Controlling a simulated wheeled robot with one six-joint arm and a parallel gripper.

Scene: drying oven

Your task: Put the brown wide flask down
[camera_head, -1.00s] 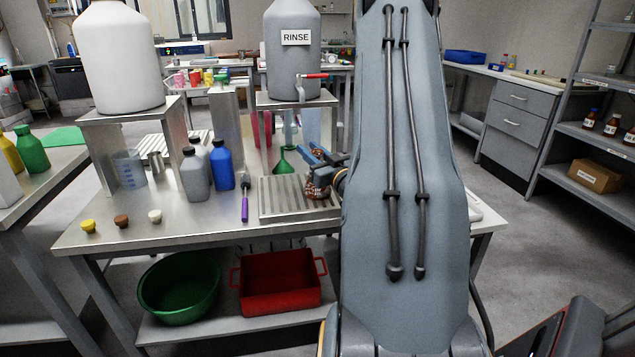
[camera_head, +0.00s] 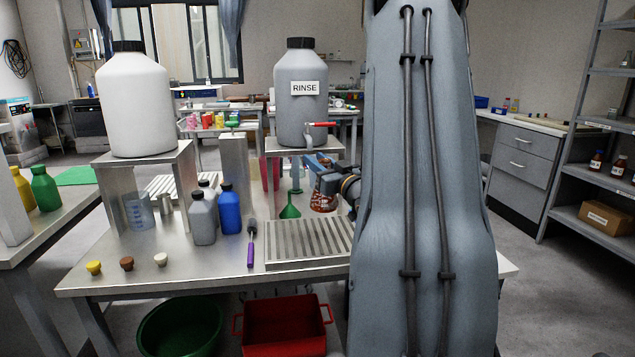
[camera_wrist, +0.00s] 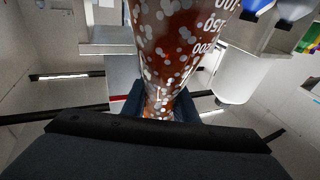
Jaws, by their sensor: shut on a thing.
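The brown wide flask (camera_head: 322,202) is in my gripper (camera_head: 318,176), beneath the tap of the grey RINSE container in the head view. In the wrist view the flask (camera_wrist: 172,45) fills the top middle. It is brown, see-through, with white volume marks and pale spots or drops on it. My gripper (camera_wrist: 160,100) is shut on its narrow part. The flask is held above or behind the slotted metal drain tray (camera_head: 308,256); I cannot tell whether its base touches anything.
The grey RINSE container (camera_head: 301,110) with a red-handled tap stands on a metal stand. Three stoppers (camera_head: 127,263) lie at the front left. The slotted tray looks empty.

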